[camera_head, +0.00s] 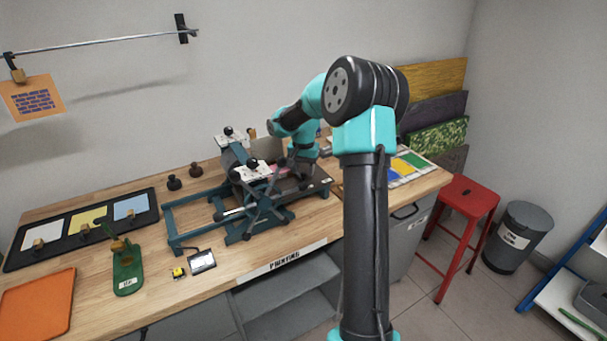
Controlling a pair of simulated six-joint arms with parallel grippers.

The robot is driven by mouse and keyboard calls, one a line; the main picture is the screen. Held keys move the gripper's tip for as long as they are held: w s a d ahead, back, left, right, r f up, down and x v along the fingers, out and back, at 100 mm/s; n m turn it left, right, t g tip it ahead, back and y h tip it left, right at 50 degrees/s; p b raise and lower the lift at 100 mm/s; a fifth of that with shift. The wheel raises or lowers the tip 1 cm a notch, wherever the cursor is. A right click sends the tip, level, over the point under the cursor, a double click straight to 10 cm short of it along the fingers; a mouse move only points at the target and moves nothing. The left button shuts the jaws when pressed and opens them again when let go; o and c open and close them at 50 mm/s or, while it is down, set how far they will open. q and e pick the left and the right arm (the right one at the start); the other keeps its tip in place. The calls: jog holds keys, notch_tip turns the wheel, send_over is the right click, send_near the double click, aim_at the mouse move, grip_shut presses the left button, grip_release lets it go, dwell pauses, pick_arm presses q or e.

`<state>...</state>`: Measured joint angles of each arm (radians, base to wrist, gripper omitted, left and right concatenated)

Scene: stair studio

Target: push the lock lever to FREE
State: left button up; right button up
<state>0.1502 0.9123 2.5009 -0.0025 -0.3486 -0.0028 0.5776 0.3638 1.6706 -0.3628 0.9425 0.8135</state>
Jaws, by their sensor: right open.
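The press (262,200) stands on the wooden bench, with a dark blue frame, a spoked hand wheel and a roller. A white plate with a black knob (252,165) is on its near side, and a similar white plate with a black knob (229,132) is on its far side. Their markings are too small to read, so I cannot tell which is the lock lever or how it is set. My right gripper (298,172) is small and dark, low over the right part of the press, to the right of both knobs. It is open; its fingertips are hard to make out. My left gripper is out of view.
My right arm hides part of the bench's right side. A black tray (77,243) with coloured sheets, an orange tray (38,305) and a green stand (127,274) lie at left. A red stool (466,205) and grey bin (518,236) stand at right.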

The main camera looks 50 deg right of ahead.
jog(key=shift+f, duration=1.1)
grip_shut()
